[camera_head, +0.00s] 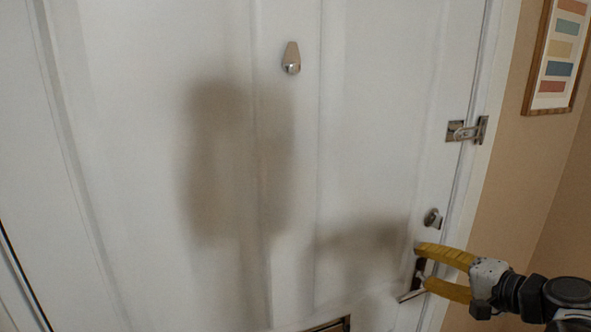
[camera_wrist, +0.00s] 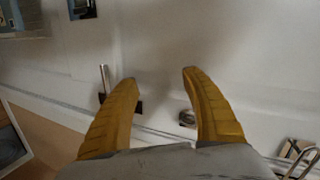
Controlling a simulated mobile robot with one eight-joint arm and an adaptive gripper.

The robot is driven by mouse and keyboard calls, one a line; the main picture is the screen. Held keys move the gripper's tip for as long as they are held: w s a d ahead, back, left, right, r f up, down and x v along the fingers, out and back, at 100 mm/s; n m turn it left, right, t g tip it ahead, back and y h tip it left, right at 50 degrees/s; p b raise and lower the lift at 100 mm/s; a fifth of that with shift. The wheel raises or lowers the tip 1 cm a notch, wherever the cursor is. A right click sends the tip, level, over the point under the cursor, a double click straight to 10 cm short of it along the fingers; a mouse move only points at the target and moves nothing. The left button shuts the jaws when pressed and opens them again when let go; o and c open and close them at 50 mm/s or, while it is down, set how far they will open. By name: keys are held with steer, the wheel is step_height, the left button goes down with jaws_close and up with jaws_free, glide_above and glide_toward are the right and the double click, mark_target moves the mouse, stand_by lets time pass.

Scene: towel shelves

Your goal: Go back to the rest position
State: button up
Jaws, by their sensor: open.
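My gripper (camera_head: 422,266) is at the lower right of the head view, in front of the right edge of a white door (camera_head: 150,150). Its two yellow fingers are spread and nothing is between them. The wrist view also shows the open fingers (camera_wrist: 159,79) with bare door surface beyond the tips. A metal lever handle (camera_head: 411,295) on a dark plate lies by the fingers in the head view, partly hidden by them. In the wrist view the handle (camera_wrist: 105,80) is beside the left finger. I cannot tell whether the fingers touch it.
A round lock (camera_head: 433,218) sits just above my gripper, and a metal latch (camera_head: 466,130) is higher on the door edge. A knocker (camera_head: 291,60) and letter slot (camera_head: 330,325) are on the door. A framed picture (camera_head: 556,55) hangs on the tan wall at right.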

steer(key=s+a+f+n+g+h, duration=0.1)
steer(key=s+a+f+n+g, duration=0.15)
steer(key=a, duration=0.25)
steer(key=s+a+f+n+g+h, duration=0.1)
steer(key=s+a, duration=0.2)
steer(key=a, duration=0.1)
steer(key=s+a+f+n+g+h, duration=0.1)
steer(key=s+a+f+n+h, duration=0.1)
steer(key=s+n+h, duration=0.2)
steer(key=s+n, duration=0.3)
steer(key=s, duration=0.3)
steer(key=shift+s+f+g, duration=0.2)
steer(key=shift+f+g, duration=0.15)
